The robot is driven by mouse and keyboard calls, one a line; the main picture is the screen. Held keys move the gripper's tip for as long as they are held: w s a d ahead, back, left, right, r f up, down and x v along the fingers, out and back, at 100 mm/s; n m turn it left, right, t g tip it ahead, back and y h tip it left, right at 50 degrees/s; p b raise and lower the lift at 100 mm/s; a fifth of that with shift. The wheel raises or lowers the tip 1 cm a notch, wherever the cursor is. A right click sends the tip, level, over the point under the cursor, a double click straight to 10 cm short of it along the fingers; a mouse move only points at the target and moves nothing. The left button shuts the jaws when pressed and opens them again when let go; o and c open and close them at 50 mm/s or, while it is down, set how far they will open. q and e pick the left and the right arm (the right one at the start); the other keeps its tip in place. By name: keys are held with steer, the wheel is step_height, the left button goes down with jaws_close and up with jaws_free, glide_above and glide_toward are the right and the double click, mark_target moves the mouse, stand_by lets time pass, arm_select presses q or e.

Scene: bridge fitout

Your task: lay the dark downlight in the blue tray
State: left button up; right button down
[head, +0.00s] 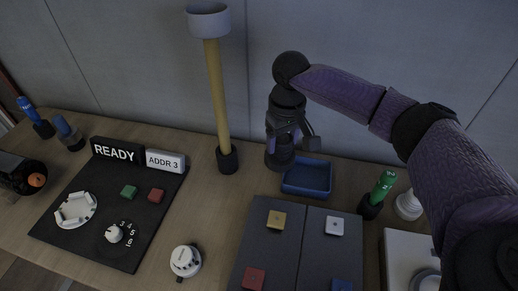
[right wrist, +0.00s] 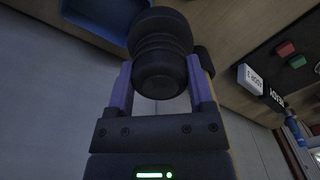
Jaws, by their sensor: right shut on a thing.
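The dark downlight (right wrist: 160,50) is a black ribbed round body between the two fingers of my right gripper (right wrist: 160,72) in the right wrist view. In the head view the right gripper (head: 288,137) points down, shut on the downlight (head: 279,157), whose lower part shows below the fingers. The blue tray (head: 307,178) lies on the worktop just right of the downlight, and its visible floor looks empty. It also shows in the right wrist view (right wrist: 97,14), at the upper left. I cannot tell how high the downlight is above the worktop. My left gripper is not in view.
A tall yellow post with a grey cup (head: 217,95) stands left of my right gripper. A green-handled item (head: 382,187) and a white piece (head: 408,205) stand right of the tray. A dark panel (head: 289,245) with coloured blocks lies in front. The wall is close behind.

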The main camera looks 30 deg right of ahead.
steer(key=d+f, duration=0.4)
steer(key=d, duration=0.5)
steer(key=f+b, duration=0.7)
steer(key=shift+s+f, duration=0.15)
steer(key=shift+s, duration=0.2)
steer(key=shift+f+b, duration=0.75)
steer(key=shift+b, duration=0.2)
steer(key=shift+r+p, duration=0.25)
steer(key=shift+p, duration=0.4)
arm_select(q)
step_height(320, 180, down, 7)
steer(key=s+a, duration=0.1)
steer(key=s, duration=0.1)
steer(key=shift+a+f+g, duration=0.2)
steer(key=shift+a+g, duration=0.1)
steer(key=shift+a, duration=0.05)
